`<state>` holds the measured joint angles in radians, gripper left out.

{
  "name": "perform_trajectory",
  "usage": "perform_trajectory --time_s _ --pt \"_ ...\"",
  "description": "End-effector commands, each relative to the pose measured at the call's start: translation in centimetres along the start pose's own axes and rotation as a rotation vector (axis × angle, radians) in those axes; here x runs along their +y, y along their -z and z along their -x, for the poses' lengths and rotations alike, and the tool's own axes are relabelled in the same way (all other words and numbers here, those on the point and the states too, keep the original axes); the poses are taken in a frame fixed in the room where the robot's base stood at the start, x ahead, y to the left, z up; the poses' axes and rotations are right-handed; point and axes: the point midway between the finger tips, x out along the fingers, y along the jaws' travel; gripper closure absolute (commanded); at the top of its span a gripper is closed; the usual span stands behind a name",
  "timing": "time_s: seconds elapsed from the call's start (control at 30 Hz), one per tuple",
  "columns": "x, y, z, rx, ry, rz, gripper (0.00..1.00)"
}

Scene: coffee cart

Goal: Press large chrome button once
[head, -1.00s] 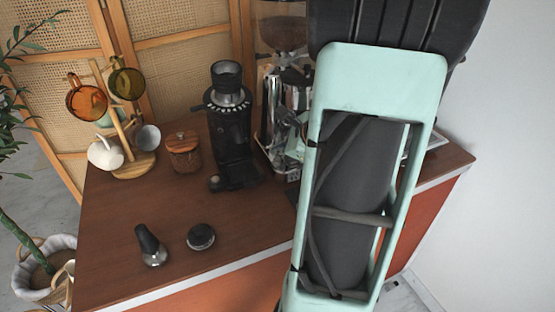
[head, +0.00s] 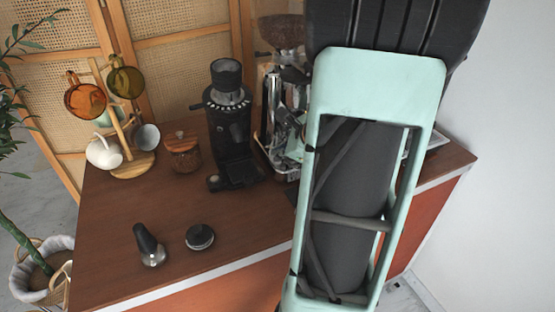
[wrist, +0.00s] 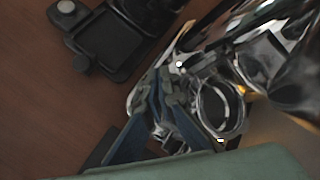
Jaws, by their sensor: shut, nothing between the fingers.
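The chrome espresso machine (head: 270,95) stands at the back of the cart, partly hidden behind my arm. Its shiny metal also fills the right of the wrist view (wrist: 285,45). My gripper (wrist: 166,82) is shut and empty, with its fingertips over or close against the machine's chrome parts; I cannot tell whether they touch. In the head view my arm covers most of it. I cannot make out a large chrome button on the machine. A round silver button (wrist: 66,6) sits on the black grinder's base, apart from my gripper at the upper left.
The black grinder (head: 232,135) stands left of the machine. A wooden-lidded jar (head: 183,158), a mug tree (head: 117,125) with several cups, a black-handled tool (head: 148,245) and a round black-and-silver tool (head: 200,238) stand on the brown counter (head: 110,215). The front middle counter is mostly clear.

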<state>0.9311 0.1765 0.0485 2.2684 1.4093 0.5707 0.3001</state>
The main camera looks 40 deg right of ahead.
Motion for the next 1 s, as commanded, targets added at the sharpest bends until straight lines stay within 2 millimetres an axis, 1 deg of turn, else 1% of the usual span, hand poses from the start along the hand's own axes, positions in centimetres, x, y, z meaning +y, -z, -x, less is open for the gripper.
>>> perform_trajectory --time_s 1.0 --pt "0.50 0.52 -0.68 0.000 0.000 -0.001 1.00"
